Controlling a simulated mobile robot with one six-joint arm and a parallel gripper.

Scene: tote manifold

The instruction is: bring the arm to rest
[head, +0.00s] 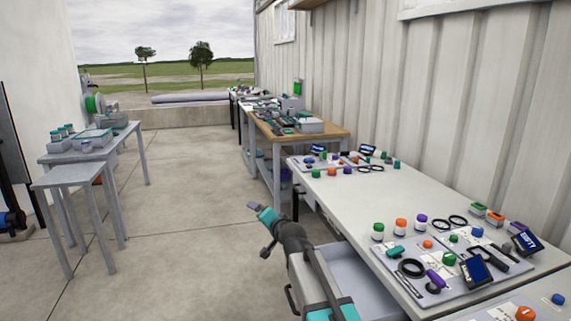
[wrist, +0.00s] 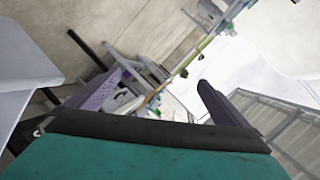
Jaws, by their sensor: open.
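My gripper (head: 257,226) is held out in the air at the middle of the head view, left of the white table and above the floor. It is open. In the wrist view the gripper (wrist: 158,92) shows two purple-grey fingers spread well apart, with nothing seen between them. My arm reaches up from the bottom of the head view, beside an open drawer (head: 345,270) under the white table. I cannot tell whether it touches the drawer.
The white table (head: 350,190) on the right holds boards with coloured knobs, rings and small displays. A wooden-topped bench (head: 335,133) stands behind it. Grey tables (head: 70,177) stand at the left. The concrete floor (head: 190,200) between them is clear.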

